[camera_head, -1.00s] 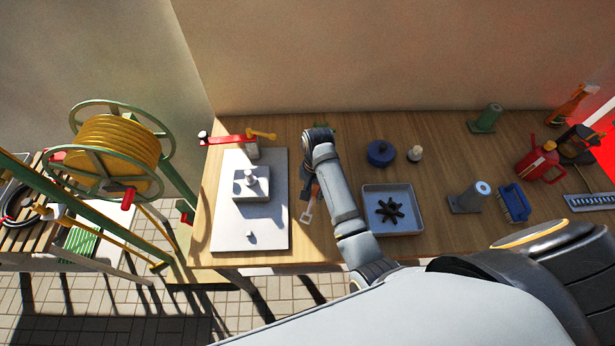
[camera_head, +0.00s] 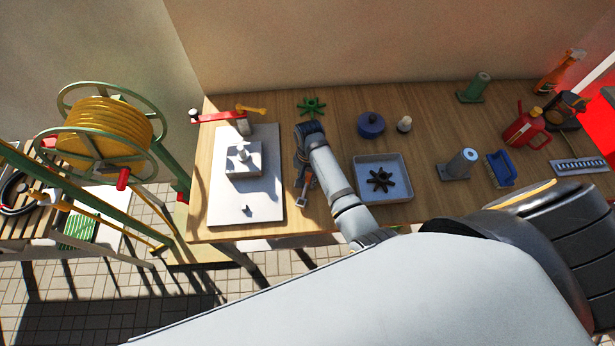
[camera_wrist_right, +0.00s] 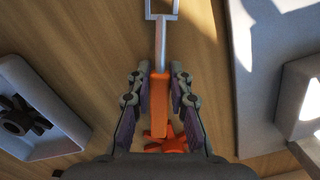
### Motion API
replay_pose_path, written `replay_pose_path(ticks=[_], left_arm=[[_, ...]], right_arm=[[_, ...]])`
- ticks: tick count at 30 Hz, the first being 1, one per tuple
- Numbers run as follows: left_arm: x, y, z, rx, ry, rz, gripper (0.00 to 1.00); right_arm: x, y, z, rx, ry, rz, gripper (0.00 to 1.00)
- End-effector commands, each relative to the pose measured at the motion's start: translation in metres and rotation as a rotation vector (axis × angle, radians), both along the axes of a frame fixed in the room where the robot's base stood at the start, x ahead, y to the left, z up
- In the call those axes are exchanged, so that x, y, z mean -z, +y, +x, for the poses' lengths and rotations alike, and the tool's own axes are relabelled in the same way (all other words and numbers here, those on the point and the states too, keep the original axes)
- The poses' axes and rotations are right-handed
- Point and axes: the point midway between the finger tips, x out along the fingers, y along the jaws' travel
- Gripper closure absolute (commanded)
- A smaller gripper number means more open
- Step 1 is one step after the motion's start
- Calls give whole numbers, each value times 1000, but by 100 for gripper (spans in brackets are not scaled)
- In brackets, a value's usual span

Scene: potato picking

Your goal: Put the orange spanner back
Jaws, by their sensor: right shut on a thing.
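The orange spanner (camera_wrist_right: 159,105) shows in the right wrist view with an orange handle and a grey shaft ending in an open square jaw. A lobed orange part (camera_wrist_right: 166,143) shows at the handle's near end; I cannot tell if it belongs to the spanner. My right gripper (camera_wrist_right: 160,74) is shut on the handle, one finger on each side. In the head view the spanner (camera_head: 303,194) lies partly hidden under my right wrist, between the pale board and the grey tray. I cannot tell whether it touches the table. My left gripper is not in view.
The pale board (camera_head: 226,205) with a grey block (camera_head: 244,160) is left. The grey tray (camera_head: 397,165) holding a dark star-shaped part (camera_head: 380,180) is right. A green star-shaped part (camera_head: 311,106) lies behind my wrist. A red clamp (camera_head: 215,117) is at the back left.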

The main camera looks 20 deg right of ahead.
Motion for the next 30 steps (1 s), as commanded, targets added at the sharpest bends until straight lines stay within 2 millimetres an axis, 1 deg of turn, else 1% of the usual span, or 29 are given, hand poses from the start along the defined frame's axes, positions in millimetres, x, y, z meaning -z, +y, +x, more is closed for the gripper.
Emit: replay_pose_path(ticks=[1,3,5,8,16,25,26,30], left_arm=[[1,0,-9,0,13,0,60],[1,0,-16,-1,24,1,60],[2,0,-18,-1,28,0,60],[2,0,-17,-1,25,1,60],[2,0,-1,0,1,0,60],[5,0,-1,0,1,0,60],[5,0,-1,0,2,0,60],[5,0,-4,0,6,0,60]], right_arm=[[0,0,0,0,-1,-1,100],[0,0,0,0,-1,-1,100],[0,0,0,0,-1,-1,100],[0,0,0,0,-1,-1,100],[5,0,0,0,0,0,100],[11,0,0,0,0,0,100],[11,0,0,0,0,0,80],[10,0,0,0,0,0,60]])
